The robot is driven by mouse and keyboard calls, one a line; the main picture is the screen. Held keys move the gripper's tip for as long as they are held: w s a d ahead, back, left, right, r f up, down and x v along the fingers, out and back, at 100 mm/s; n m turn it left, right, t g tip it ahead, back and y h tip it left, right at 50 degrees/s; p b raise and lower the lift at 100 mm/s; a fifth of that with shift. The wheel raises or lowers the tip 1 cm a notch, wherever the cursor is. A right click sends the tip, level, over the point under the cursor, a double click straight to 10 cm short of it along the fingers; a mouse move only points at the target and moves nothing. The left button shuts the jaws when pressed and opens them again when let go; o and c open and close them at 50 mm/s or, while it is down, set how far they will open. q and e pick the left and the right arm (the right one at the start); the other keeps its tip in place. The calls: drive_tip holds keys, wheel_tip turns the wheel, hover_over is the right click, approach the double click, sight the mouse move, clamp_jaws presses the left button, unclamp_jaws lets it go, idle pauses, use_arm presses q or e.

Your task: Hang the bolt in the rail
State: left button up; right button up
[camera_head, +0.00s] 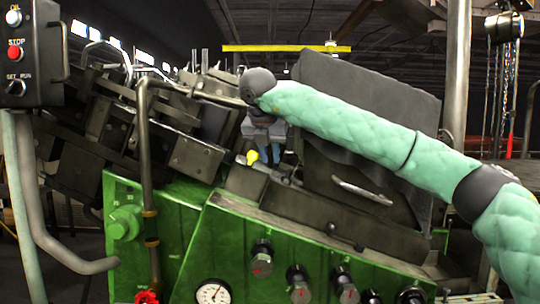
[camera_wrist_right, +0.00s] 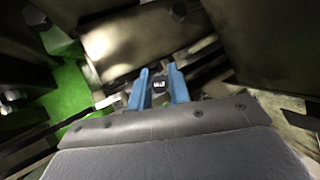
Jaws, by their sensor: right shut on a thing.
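My right gripper (camera_head: 269,153) hangs pointing down over the middle of the machine, its blue fingers just above the dark metal parts of the machine. In the right wrist view its two blue fingers (camera_wrist_right: 159,91) are shut on a small dark piece with a pale mark, the bolt (camera_wrist_right: 159,84). The bolt cannot be made out in the head view. Metal bars and a slot lie close beyond the fingertips in the wrist view; I cannot tell which of them is the rail. My left gripper is not in view.
A yellow piece (camera_head: 252,157) sits just left of the fingers. Dark machine blocks (camera_head: 195,155) are to the left. A green panel (camera_head: 220,245) with knobs and a gauge is in front.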

drive_tip(key=shift+f, duration=0.15)
drive_tip(key=o, duration=0.9)
drive_tip(key=shift+s, duration=0.1)
drive_tip(key=shift+f, duration=0.1)
drive_tip(key=o, duration=0.3)
drive_tip(key=shift+d+f, duration=0.1)
drive_tip(key=shift+d, duration=0.05)
